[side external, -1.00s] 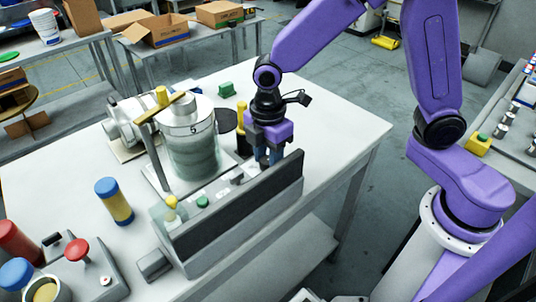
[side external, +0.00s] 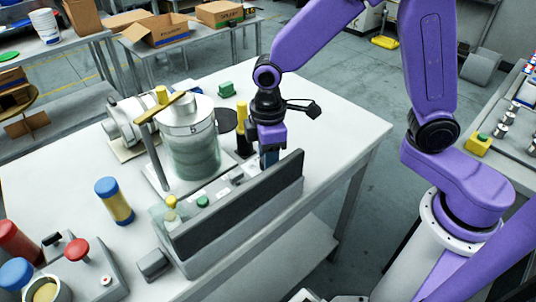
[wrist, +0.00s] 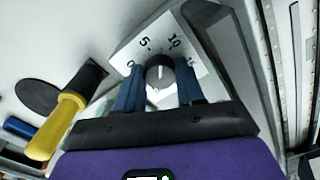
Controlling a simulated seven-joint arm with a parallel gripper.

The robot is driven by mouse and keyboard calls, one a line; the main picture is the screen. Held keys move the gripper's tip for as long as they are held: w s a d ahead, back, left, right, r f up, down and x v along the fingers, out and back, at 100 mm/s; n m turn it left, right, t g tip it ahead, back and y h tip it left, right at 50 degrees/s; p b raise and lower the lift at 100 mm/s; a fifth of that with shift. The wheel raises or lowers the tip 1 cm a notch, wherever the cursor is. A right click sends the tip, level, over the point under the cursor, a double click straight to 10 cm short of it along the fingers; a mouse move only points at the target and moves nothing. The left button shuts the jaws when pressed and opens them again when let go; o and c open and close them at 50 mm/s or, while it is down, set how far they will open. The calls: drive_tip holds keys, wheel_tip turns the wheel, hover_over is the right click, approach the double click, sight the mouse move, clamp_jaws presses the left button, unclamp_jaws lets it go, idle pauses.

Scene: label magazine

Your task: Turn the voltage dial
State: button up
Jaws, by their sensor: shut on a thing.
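The voltage dial is a dark round knob (wrist: 159,75) with a white pointer line, on a white scale plate (wrist: 135,43) marked 0, 5, 10 and a partly hidden higher number. In the wrist view my gripper (wrist: 160,90) has its two blue fingers on either side of the knob, shut on it. In the side view my gripper (side external: 268,158) points down behind the dark panel (side external: 240,205) of the grey unit, and the knob is hidden there.
A yellow-handled tool (wrist: 55,125) stands close beside my gripper; it also shows in the side view (side external: 241,115). A glass cylinder (side external: 194,150) stands to the left. A blue-and-yellow cylinder (side external: 115,202) stands further left. The table's right end is clear.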

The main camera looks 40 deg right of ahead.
drive_tip(key=m, duration=0.4)
drive_tip(key=shift+m, duration=0.3)
idle(0.3)
drive_tip(key=o, duration=1)
drive_tip(key=shift+r, duration=0.15)
wheel_tip(320, 180, up, 17)
drive_tip(key=shift+r, duration=0.1)
drive_tip(key=shift+s, duration=0.1)
drive_tip(key=s+d+f+n, duration=0.1)
drive_tip(key=s+d+f, duration=0.2)
drive_tip(key=s, duration=0.3)
drive_tip(key=s+d+f+n, duration=0.2)
drive_tip(key=s+d+f, duration=0.2)
drive_tip(key=s+d, duration=0.2)
drive_tip(key=s+d+f+n, duration=0.1)
drive_tip(key=s+d+f, duration=0.3)
drive_tip(key=s, duration=0.4)
drive_tip(key=shift+d+n, duration=0.3)
